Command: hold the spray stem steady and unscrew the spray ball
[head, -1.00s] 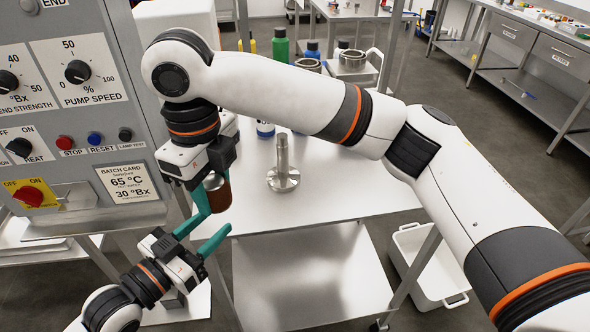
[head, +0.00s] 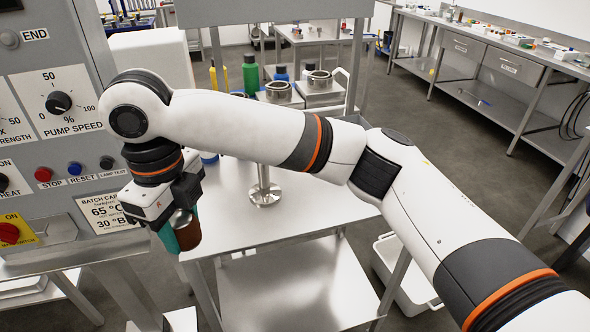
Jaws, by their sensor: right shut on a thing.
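A metal stem (head: 263,174) stands upright on a round flanged base on the steel table (head: 320,208). Its upper end is hidden behind my right arm, so I cannot see whether a spray ball is on it. My right gripper (head: 181,230) hangs pointing down off the table's left front corner. Its teal fingers are shut on a brown cylinder (head: 187,233) with a silvery top. I cannot tell whether this is the spray ball. The held cylinder is to the left of the stem and apart from it. My left gripper is not in view.
A control panel (head: 62,140) with knobs and buttons stands close at left. Green (head: 250,73) and blue bottles and metal pots (head: 319,80) stand behind the table. A white bin (head: 385,262) is on the floor at right. The table's right part is clear.

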